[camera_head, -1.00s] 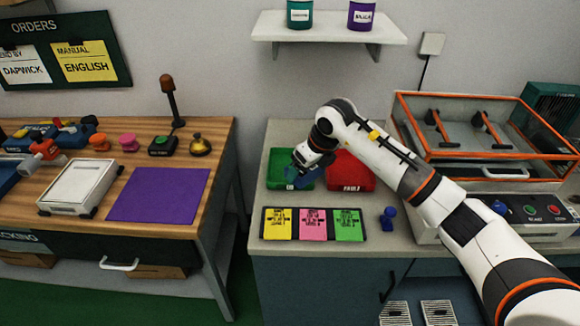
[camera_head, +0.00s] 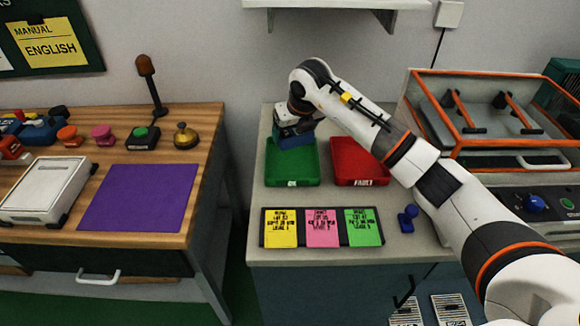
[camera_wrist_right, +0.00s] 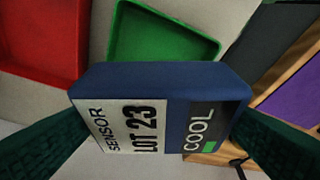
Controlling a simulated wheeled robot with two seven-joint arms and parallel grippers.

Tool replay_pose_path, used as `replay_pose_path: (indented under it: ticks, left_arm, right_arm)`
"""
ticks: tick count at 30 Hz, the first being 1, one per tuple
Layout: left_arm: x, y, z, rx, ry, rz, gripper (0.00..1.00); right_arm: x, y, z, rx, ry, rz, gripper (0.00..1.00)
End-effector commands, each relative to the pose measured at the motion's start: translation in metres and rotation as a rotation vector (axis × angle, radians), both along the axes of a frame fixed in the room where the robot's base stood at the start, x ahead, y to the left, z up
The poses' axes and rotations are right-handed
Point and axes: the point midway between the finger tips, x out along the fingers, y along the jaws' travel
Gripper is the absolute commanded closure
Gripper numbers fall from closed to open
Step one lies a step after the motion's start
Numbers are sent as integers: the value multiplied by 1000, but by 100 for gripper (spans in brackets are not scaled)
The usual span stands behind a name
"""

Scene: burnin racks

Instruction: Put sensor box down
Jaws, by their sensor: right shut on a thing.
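The blue sensor box (camera_head: 294,138) is in my right gripper (camera_head: 292,122), at the back edge of the green tray (camera_head: 292,168). In the right wrist view, the box (camera_wrist_right: 160,80) sits between two dark green fingers and shows a label reading "SENSOR LOT 23" and "COOL". The green tray (camera_wrist_right: 165,42) looks empty there, and the box overlaps its edge in the picture. I cannot tell the exact height of the box over the tray. The red tray (camera_head: 358,166) stands just right of the green one. My left gripper is out of view.
A card holder (camera_head: 322,228) with yellow, pink and green cards lies in front of the trays. A small blue object (camera_head: 408,218) lies to its right. An orange-framed machine (camera_head: 500,115) stands at the right. A wooden table with a purple mat (camera_head: 138,198) stands left, across a gap.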

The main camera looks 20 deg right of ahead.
Motion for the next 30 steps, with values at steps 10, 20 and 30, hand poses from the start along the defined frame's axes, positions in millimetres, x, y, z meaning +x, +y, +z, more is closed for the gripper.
replay_pose_path:
  ticks: [10, 20, 30]
  left_arm:
    - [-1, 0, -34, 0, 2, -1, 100]
    - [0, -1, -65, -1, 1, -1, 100]
    - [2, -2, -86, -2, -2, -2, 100]
  right_arm:
    - [0, 0, -39, 1, 1, 2, 46]
    - [0, 0, -89, 1, -1, 0, 46]
    - [0, 0, -123, 0, -2, 2, 46]
